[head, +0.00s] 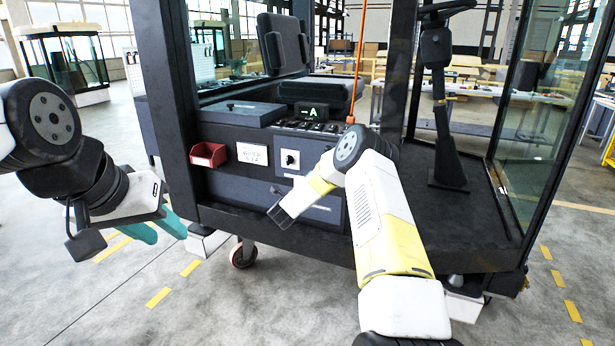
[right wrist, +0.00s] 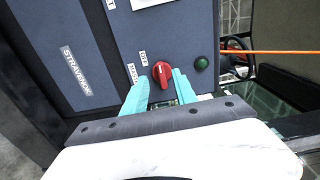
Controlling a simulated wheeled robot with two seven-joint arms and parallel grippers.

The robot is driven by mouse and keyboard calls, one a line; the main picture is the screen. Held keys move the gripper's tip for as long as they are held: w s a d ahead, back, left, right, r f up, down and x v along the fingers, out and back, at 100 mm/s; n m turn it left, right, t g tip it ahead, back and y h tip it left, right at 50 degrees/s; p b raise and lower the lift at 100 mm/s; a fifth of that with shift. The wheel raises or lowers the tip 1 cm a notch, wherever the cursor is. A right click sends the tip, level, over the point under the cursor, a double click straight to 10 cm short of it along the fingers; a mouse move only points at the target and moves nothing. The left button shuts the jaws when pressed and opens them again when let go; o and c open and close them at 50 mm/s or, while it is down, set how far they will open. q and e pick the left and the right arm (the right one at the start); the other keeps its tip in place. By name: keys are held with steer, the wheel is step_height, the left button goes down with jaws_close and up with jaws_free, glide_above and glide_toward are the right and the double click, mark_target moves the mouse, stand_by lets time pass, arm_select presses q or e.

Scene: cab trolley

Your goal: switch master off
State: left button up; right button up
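The red rotary knob (right wrist: 161,72) sits on a blue-grey panel in the right wrist view. A small label reading OFF (right wrist: 143,57) is beside it at upper left, with another small label, partly hidden, lower left. My right gripper (right wrist: 162,80) is open, its teal fingertips at the left and right of the knob's lower part. I cannot tell whether they touch it. In the head view my right arm hides the red knob and the right fingers. My left gripper (head: 158,230) is open and empty, in front of the trolley at the left.
A green button (right wrist: 201,63) is right of the knob. Dark posts frame the cab. The left floor is clear.

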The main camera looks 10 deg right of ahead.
steer(key=shift+v, duration=1.65)
steer(key=a+r+n+t+y, duration=0.1)
steer(key=a+r+n+y, duration=0.25)
steer(key=r, duration=0.35)
steer(key=a+r+n+t+y, duration=0.1)
steer(key=a+r+n+y, duration=0.25)
steer(key=r, duration=0.35)
steer(key=s+a+r+n+g+y, duration=0.3)
steer(key=s+a+r+n+y, duration=0.15)
steer(key=s+r+n, duration=0.5)
steer(key=s+d+f+n+g, duration=0.1)
steer(key=s+d+n+g, duration=0.1)
steer(key=s, duration=1.1)
steer(key=s+d+f+n+g, duration=0.1)
steer(key=s+d+n+g, duration=0.1)
steer(key=s, duration=1.1)
steer(key=s+d+f+n+g, duration=0.1)
steer(key=s+d+n+g, duration=0.1)
steer(key=s, duration=1.1)
steer(key=n+g, duration=0.1)
steer(key=n, duration=0.1)
steer(key=shift+s+f+n+g+y, duration=0.3)
steer(key=shift+f+n+g+y, duration=0.05)
steer(key=shift+g, duration=0.05)
